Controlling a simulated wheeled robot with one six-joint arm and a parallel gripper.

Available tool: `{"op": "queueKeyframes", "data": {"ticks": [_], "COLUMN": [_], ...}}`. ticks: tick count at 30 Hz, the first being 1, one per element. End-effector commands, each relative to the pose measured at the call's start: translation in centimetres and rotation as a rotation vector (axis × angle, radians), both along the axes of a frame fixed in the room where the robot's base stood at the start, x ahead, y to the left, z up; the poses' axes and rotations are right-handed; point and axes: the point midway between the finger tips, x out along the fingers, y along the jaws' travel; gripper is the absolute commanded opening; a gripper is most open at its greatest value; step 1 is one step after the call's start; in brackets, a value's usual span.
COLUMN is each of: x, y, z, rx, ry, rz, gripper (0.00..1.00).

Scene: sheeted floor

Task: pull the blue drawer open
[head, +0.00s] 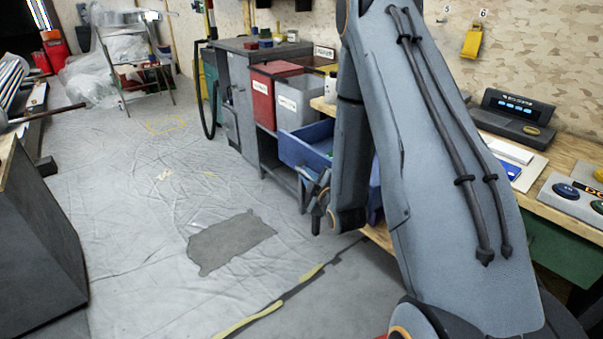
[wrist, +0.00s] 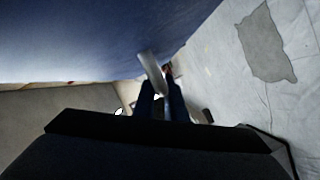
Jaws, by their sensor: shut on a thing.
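The blue drawer (head: 297,150) stands out from under the workbench in the head view, its inside showing from above with something green in it. Its blue front fills the upper left of the wrist view (wrist: 80,40). A pale grey handle (wrist: 152,68) sticks out from that front. My gripper (wrist: 161,98) has its two dark fingers shut on the handle. In the head view my gripper (head: 320,198) is low by the drawer's front. My arm hides the drawer's right part there.
Red (head: 262,98) and grey bins (head: 290,103) stand beyond the drawer, next to a grey cabinet (head: 240,90). The workbench (head: 560,160) carries a device and papers at the right. The sheeted floor (head: 130,220) left of the drawer is clear, with a dark patch (head: 230,243).

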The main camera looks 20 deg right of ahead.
Motion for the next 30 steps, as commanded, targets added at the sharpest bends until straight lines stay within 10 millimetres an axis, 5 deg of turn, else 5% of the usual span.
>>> {"op": "queueKeyframes", "data": {"ticks": [15, 16, 19, 30], "x": [-0.43, -0.44, -0.41, -0.81], "y": [-0.22, -0.18, -0.11, -0.11], "z": [-0.04, -0.04, -0.03, 0.04], "rx": [0.001, 0.001, 0.001, 0.001], "ry": [0.001, 0.001, 0.002, 0.001], "rz": [-0.016, -0.016, -0.015, -0.014], "gripper": [0.00, 0.12, 0.29, 0.29]}}
